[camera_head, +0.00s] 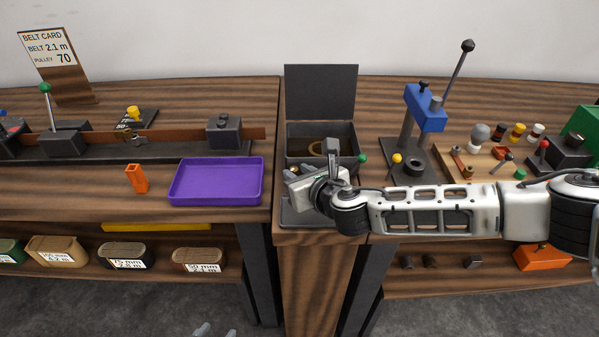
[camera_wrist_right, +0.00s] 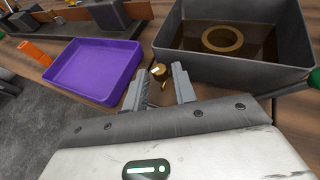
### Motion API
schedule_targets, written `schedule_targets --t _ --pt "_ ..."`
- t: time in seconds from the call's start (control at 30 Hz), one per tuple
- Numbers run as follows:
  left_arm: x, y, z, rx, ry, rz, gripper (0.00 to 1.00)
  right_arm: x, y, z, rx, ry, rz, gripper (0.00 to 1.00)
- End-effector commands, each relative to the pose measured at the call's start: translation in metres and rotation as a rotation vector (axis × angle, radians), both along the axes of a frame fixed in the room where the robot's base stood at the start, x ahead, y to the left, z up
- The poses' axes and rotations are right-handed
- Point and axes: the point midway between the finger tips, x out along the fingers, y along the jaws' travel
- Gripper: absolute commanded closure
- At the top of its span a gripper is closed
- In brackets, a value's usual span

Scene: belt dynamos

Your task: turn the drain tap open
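The dark open tank (camera_head: 352,140) stands at the left end of the right bench, with its lid raised and a brass ring (camera_wrist_right: 222,39) inside. A small brass tap (camera_wrist_right: 160,71) shows low at the tank's corner in the right wrist view. My right gripper (camera_wrist_right: 160,80) is open, with its fingers on either side of the tap; I cannot tell whether they touch it. In the head view my right gripper (camera_head: 296,174) is in front of the tank, and the tap is hidden. My left gripper (camera_head: 216,331) shows only as two separated tips at the bottom edge, away from the benches.
A purple tray (camera_head: 216,182) and an orange holder (camera_head: 137,179) lie left of the tank. A green knob (camera_head: 361,159) is at the tank's right side. A blue press (camera_head: 424,108) stands further right. My right arm crosses the right bench's front.

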Motion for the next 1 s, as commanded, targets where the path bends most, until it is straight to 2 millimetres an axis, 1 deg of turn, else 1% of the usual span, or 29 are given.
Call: schedule_targets --t 0.23,0.27,0.3,0.33,0.67,0.87,1.0 --pt "-0.0006 -0.0001 -0.0008 0.0 0.002 0.0 0.6 0.0002 0.0001 -0.0007 0.0 0.001 0.0 0.73" --pt "-0.0006 -0.0001 -0.0008 0.0 0.002 0.0 0.6 0.0002 0.0001 -0.0007 0.0 0.001 0.0 0.81" --pt "-0.0006 -0.0001 -0.0008 0.0 0.002 0.0 0.6 0.0002 0.0001 -0.0006 0.0 0.001 0.0 0.93" --pt "-0.0005 -0.0001 -0.0009 0.0 0.002 0.0 0.6 0.0002 0.0 -0.0006 0.0 0.001 0.0 1.0" --pt "-0.0006 0.0002 -0.0011 0.001 0.003 0.001 0.6 -0.0003 0.0009 -0.0005 0.001 0.002 -0.021 1.0" --pt "-0.0005 0.0005 -0.0009 0.001 0.003 0.001 0.6 -0.0018 0.0039 -0.0008 0.003 0.004 -0.108 1.0" --pt "-0.0004 0.0006 -0.0009 0.001 0.003 0.002 0.6 -0.003 0.0074 -0.001 0.003 0.003 -0.21 1.0"
